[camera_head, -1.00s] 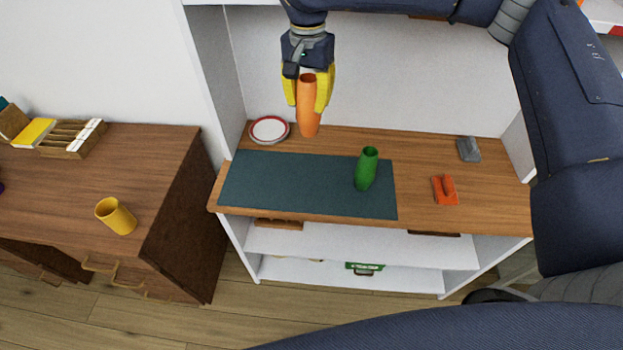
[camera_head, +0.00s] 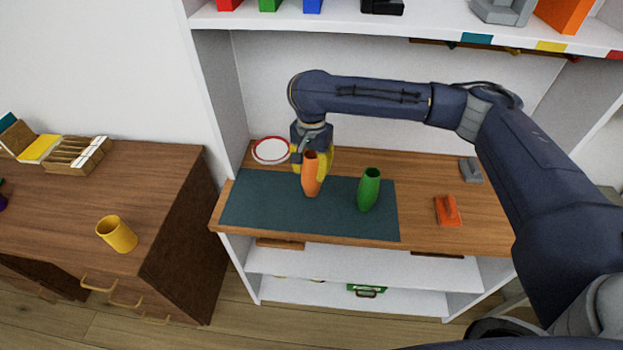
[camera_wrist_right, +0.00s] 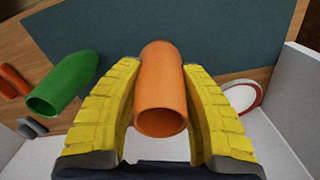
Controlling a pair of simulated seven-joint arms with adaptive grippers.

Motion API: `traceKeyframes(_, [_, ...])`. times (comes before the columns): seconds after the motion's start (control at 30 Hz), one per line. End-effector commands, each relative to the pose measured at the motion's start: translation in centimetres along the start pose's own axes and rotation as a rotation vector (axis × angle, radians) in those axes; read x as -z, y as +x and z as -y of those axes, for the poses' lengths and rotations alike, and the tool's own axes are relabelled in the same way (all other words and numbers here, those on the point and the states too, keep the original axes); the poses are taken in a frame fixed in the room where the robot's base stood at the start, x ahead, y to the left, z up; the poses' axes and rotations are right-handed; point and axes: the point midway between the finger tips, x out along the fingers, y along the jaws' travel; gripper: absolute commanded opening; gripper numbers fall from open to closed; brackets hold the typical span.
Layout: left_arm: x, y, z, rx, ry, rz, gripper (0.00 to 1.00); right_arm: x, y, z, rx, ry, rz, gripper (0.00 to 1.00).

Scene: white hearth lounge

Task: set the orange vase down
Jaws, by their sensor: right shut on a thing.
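The orange vase (camera_head: 311,176) is upright at the back part of the dark teal mat (camera_head: 262,208). My right gripper (camera_head: 314,168) has its yellow fingers shut around the vase from behind. In the right wrist view the vase (camera_wrist_right: 160,92) sits between the two yellow fingers (camera_wrist_right: 160,100), with the mat (camera_wrist_right: 210,30) beyond it. I cannot tell whether its base touches the mat. My left gripper is not in view.
A green vase (camera_head: 369,190) stands on the mat to the right. A red-rimmed plate (camera_head: 271,150) lies behind left. An orange object (camera_head: 447,211) and a grey one (camera_head: 471,170) are at right. The mat's left part is clear. A shelf (camera_head: 420,30) overhangs the back.

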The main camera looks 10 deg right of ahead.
Motion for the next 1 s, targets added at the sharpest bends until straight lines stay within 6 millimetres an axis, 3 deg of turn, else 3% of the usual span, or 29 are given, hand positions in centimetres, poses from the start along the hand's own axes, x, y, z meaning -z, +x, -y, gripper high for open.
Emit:
traceKeyframes(0.27, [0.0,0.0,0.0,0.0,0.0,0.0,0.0,-0.1,1.0,0.0,0.0,0.0,0.001,0.02])
traceKeyframes(0.6, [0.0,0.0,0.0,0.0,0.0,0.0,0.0,-0.1,4.3,0.0,0.001,0.0,0.001,0.02])
traceKeyframes(1.0, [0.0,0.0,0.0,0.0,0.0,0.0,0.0,0.0,4.6,0.0,0.001,0.0,0.0,0.02])
